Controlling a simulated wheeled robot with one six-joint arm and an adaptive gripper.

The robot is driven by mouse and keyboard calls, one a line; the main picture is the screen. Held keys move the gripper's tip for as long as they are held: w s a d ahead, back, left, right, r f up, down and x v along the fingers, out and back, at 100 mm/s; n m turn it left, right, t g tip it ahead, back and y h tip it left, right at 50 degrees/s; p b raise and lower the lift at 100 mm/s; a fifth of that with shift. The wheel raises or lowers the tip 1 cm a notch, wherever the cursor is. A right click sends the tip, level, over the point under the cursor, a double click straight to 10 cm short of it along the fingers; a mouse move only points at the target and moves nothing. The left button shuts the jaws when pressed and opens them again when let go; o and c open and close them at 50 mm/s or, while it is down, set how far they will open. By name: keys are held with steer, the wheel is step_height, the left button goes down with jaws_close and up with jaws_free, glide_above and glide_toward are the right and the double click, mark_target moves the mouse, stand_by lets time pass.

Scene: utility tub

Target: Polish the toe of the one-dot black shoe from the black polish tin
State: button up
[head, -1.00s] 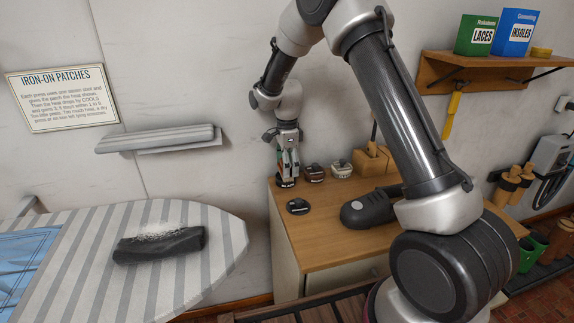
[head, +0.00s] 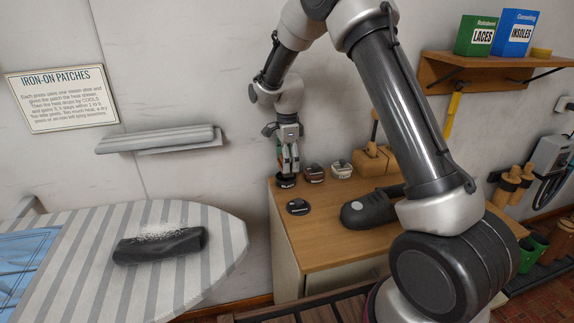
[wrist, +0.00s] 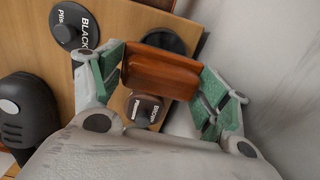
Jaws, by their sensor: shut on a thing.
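My gripper (head: 288,165) is shut on a reddish-brown wooden block (wrist: 161,72), seemingly a brush handle. It holds the block over the round black polish tin (head: 286,182) at the counter's back left corner. The tin's dark rim (wrist: 168,38) shows behind the block in the wrist view. The block's underside is hidden, so I cannot tell whether it touches the polish. A black disc-shaped lid marked BLACK (wrist: 73,25) lies flat on the counter (head: 330,235). A black shoe (head: 372,210) lies to the right, partly behind my arm, with a pale round spot on top.
A brown-labelled item (head: 315,174) and a pale-labelled one (head: 341,171) stand just right of the black tin. A wooden block stand (head: 370,163) is behind the shoe. The wall is close behind my gripper. An ironing board (head: 90,225) with a dark roll (head: 160,246) stands left.

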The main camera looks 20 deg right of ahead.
steer(key=shift+r, duration=2.5)
steer(key=shift+s, duration=0.1)
